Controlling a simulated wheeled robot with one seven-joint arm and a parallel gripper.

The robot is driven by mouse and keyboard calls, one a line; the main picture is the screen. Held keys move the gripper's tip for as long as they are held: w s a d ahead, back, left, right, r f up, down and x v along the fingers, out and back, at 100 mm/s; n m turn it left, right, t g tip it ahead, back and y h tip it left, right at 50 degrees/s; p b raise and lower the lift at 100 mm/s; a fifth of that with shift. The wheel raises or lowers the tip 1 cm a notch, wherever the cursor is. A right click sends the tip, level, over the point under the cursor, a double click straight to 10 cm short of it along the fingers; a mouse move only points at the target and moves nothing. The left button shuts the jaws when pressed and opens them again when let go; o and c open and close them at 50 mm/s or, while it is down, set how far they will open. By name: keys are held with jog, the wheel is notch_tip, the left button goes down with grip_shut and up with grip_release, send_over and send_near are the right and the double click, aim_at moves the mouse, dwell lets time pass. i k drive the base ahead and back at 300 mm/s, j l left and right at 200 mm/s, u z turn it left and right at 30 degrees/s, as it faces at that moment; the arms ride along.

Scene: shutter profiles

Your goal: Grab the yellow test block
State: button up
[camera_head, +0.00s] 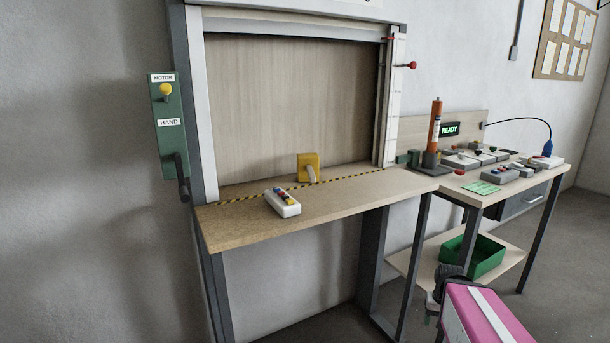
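The yellow test block (306,161) stands on the wooden counter (350,199), just behind the black-and-yellow striped line and in front of the wood-coloured shutter panel (290,95). A pale, rounded piece shows at its front. My arm shows at the bottom right, with a pink and white link and a dark end. What looks like my gripper (434,303) is small and partly hidden there. I cannot tell whether its fingers are open or shut. It is well apart from the block, lower and to the right, in front of the side table.
A white remote (284,204) with coloured buttons lies on the counter, left of and nearer than the block. A green MOTOR/HAND box (168,127) with a crank is at left. The side table (458,181) holds an orange cylinder (435,125) and several devices; a green crate (486,260) sits below.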

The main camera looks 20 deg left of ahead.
aim_at(308, 163)
jog(key=u, duration=1.15)
jog(key=k+l+z, duration=0.15)
jog(key=k+l, duration=0.3)
jog(key=l, duration=0.1)
